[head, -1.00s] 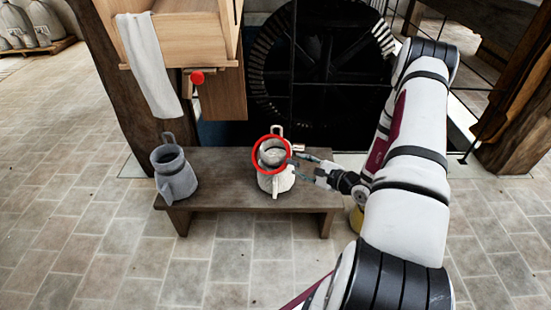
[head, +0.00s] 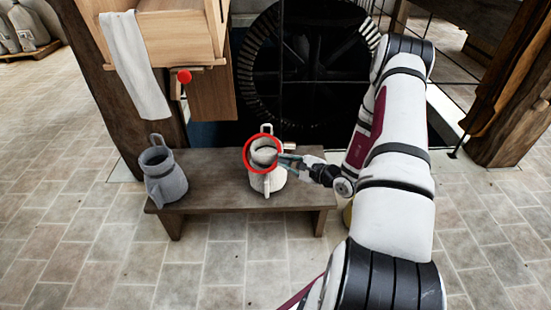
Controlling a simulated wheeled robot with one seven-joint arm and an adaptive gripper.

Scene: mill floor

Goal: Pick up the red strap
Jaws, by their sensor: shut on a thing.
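The red strap (head: 247,164) is a ring at the top of a white jug (head: 266,184), around or just over its mouth; I cannot tell whether it touches the jug. The jug stands upright on a low dark wooden bench (head: 220,197). My gripper (head: 284,158) reaches in from the right and is shut on the right side of the strap, close beside the jug's rim. The fingertips are small and partly hidden at the strap.
A grey jug (head: 165,178) stands at the bench's left end. A wooden cabinet with a red knob (head: 184,77) and a hanging white cloth (head: 138,65) is behind. A dark wheel (head: 305,75) stands at the back. The tiled floor in front is clear.

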